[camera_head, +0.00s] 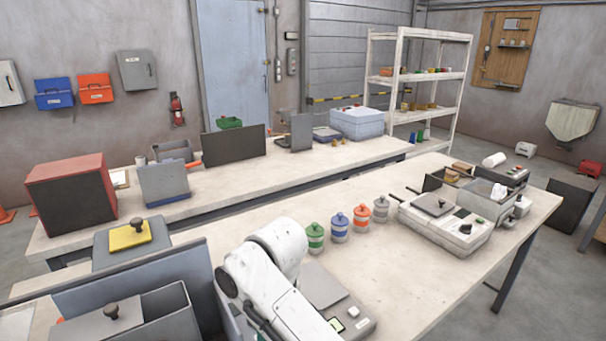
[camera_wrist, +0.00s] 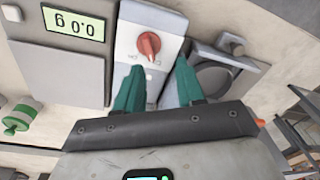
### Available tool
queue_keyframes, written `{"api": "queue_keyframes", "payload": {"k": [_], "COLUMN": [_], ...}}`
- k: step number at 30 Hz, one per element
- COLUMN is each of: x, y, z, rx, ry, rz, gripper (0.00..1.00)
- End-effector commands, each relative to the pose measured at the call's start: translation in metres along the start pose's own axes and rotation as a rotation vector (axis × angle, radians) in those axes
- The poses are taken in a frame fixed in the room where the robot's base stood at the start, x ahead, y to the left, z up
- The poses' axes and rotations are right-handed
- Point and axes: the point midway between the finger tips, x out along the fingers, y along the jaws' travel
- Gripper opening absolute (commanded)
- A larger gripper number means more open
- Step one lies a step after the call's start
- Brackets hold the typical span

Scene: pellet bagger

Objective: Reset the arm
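My gripper (camera_wrist: 160,82) shows in the wrist view with its two teal fingers apart and nothing held between them. Beyond the fingertips is a pale control box with a red rotary knob (camera_wrist: 149,44). The fingers appear apart from the knob, though the exact distance is hard to judge. In the head view my white arm (camera_head: 270,262) reaches over the near table, by a flat grey device (camera_head: 330,290). My gripper itself is hidden in the head view.
The near table (camera_head: 430,275) bears a row of jars: green (camera_head: 315,240), blue (camera_head: 340,229), orange (camera_head: 361,219) and grey (camera_head: 380,210). A pale machine (camera_head: 445,228) stands to their right. Grey bins (camera_head: 150,318) stand at the near left.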

Motion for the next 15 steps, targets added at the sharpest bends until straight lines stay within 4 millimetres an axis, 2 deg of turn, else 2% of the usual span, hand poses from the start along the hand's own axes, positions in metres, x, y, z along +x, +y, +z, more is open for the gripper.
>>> {"api": "queue_keyframes", "payload": {"k": [1,3,8,11,15], "x": [0.017,0.036,0.071,0.091,0.116], "y": [-0.007,-0.013,-0.024,-0.030,-0.040], "z": [0.011,0.027,0.072,0.105,0.161], "rx": [0.031,0.084,0.227,0.328,0.486], "ry": [0.022,0.059,0.128,0.158,0.184], "rz": [-0.026,-0.051,-0.088,-0.100,-0.101], "gripper": [0.38,0.38,0.38,0.38,0.38]}}
